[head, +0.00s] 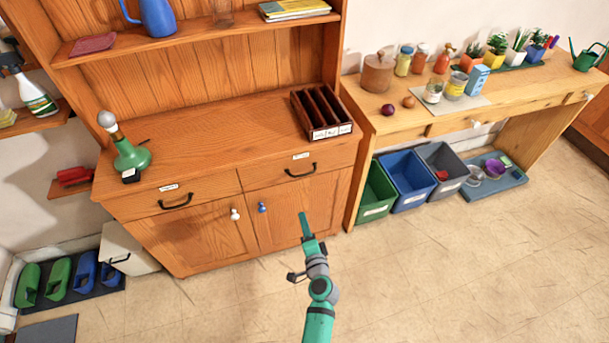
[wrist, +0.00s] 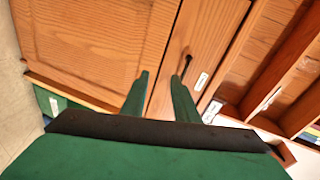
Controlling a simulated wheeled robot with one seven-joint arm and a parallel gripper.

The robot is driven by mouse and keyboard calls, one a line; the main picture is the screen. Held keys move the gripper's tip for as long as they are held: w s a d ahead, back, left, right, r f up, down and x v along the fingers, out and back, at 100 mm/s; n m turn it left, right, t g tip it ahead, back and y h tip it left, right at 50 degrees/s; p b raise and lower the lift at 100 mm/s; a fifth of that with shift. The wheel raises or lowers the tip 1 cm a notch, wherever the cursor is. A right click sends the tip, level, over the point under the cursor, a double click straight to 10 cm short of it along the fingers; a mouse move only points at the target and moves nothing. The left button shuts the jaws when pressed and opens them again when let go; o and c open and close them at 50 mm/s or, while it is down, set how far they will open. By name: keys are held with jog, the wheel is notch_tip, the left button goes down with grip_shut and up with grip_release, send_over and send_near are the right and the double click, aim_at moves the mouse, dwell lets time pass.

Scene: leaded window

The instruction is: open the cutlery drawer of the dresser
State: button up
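The wooden dresser (head: 215,150) stands at the left of the head view. Its left drawer (head: 135,205) and right drawer (head: 260,172) both look closed. Each has a dark bow handle, the left one (head: 175,202) and the right one (head: 300,171), and a small white label I cannot read. My gripper (head: 304,217) is in front of the right door, below the right handle. In the wrist view, my gripper (wrist: 160,80) has its two green fingers apart with nothing between them. A drawer front (wrist: 195,45) with a dark handle (wrist: 187,66) lies beyond the fingertips.
A dark compartment tray (head: 322,113) and a green flask (head: 130,155) stand on the dresser top. The doors below have a white knob (head: 235,214) and a blue knob (head: 262,207). Bins (head: 408,178) stand under the table to the right. The floor in front is clear.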

jog(key=y, duration=0.2)
send_near(304, 175)
jog(key=shift+m+t, duration=0.3)
jog(key=shift+m, duration=0.2)
jog(key=shift+f+x, duration=0.2)
jog(key=shift+x, duration=2.45)
jog(key=shift+f+x, duration=0.2)
jog(key=shift+x, duration=2.4)
jog(key=shift+d, duration=0.15)
grip_shut()
jog(key=shift+s, duration=0.15)
